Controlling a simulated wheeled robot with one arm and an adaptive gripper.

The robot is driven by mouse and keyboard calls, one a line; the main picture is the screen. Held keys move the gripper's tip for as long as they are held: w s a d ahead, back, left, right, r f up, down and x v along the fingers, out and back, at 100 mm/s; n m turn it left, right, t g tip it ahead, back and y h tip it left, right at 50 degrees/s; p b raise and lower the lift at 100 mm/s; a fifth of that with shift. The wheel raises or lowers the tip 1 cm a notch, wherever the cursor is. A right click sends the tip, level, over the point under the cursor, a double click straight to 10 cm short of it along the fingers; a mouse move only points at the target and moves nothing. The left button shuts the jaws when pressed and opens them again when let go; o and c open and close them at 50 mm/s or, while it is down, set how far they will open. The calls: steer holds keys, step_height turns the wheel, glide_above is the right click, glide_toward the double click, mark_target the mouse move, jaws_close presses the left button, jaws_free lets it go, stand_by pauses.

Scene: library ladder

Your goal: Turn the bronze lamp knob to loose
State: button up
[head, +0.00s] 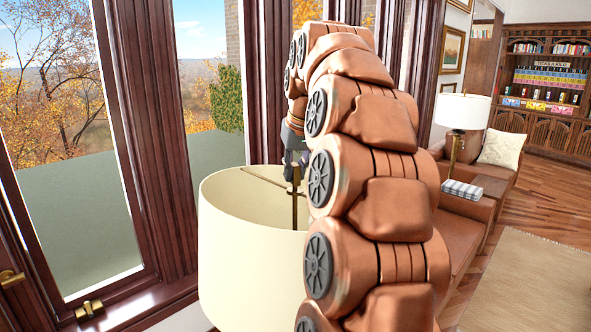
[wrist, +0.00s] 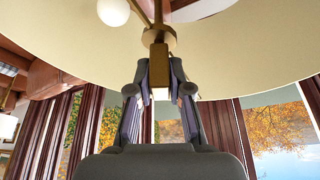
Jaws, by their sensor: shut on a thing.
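The bronze lamp knob (wrist: 158,55) is a small squared brass-coloured piece at the top middle of the wrist view, with a rod rising behind it. My gripper (wrist: 159,82) is shut on it, one finger on each side. The cream lampshade (head: 245,255) stands in front of the window in the head view, and its rim and inside (wrist: 235,55) fill the top of the wrist view. In the head view my gripper (head: 294,168) reaches down at the shade's open top, partly hidden by my arm. I cannot tell the knob's turn angle.
A white round bulb (wrist: 113,12) hangs beside the knob. Tall dark-framed windows (head: 130,120) stand close behind the lamp. A brown leather sofa (head: 463,235), another lamp (head: 462,112) and a bookcase (head: 550,75) are at the right. The rug and wood floor (head: 525,225) look clear.

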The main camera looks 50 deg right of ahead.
jaws_close()
steer(key=shift+w+n+y+b, duration=0.1)
steer(key=shift+n+y+b, duration=0.2)
steer(key=shift+n+b, duration=0.4)
steer(key=shift+r+n+t+y, duration=0.1)
steer(key=shift+n+t+y, duration=0.2)
steer(key=shift+n, duration=0.7)
steer(key=shift+n+y, duration=0.4)
steer(key=shift+n, duration=0.4)
steer(key=o, duration=0.7)
jaws_free()
steer(key=shift+c, duration=0.2)
